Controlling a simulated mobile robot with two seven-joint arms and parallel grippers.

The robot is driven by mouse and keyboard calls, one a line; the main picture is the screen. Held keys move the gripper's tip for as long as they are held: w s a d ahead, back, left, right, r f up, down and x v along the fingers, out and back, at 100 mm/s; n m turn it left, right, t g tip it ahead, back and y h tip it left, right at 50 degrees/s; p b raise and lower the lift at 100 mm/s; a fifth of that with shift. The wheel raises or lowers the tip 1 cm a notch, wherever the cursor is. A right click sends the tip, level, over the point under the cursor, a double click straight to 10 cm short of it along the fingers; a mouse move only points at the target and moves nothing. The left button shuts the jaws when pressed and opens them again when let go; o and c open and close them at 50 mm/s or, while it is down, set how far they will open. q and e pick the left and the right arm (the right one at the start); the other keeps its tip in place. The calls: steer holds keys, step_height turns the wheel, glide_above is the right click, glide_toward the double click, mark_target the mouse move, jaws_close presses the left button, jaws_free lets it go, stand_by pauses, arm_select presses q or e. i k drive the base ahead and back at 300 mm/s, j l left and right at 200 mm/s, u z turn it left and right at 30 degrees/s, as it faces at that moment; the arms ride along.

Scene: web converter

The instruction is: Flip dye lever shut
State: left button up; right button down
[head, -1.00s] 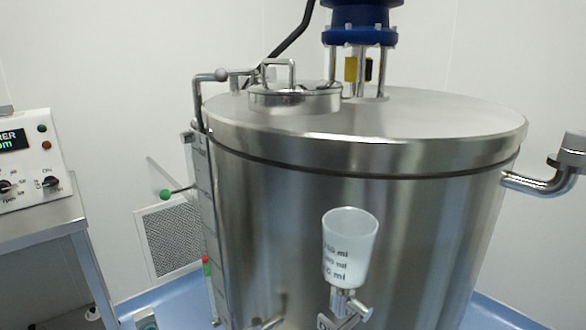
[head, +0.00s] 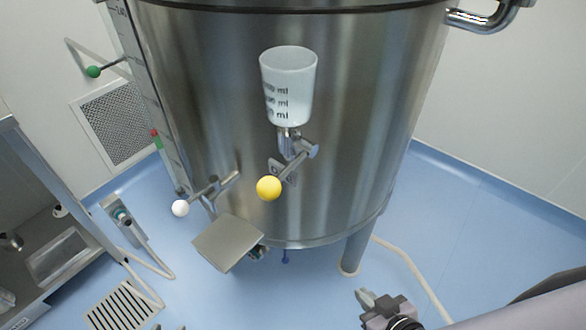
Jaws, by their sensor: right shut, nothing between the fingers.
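A frosted, graduated dye cup (head: 288,88) is mounted on the front of the steel tank. Below it is a small valve with a metal lever ending in a yellow ball (head: 268,188). The lever points out toward me, down and to the left. My right gripper (head: 366,297) is at the bottom right of the head view, shut and empty. In the picture it is below and to the right of the yellow ball, well apart from it. My left gripper cannot be made out.
The steel tank (head: 350,130) fills the middle. Left of the dye lever is another lever with a white ball (head: 180,208), above a square metal plate (head: 228,242). A green-ball handle (head: 93,71) is at upper left. A metal bench (head: 50,262) stands at left.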

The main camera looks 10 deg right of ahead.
mark_target(269, 188)
steer(key=k+u, duration=0.15)
steer(key=k, duration=0.75)
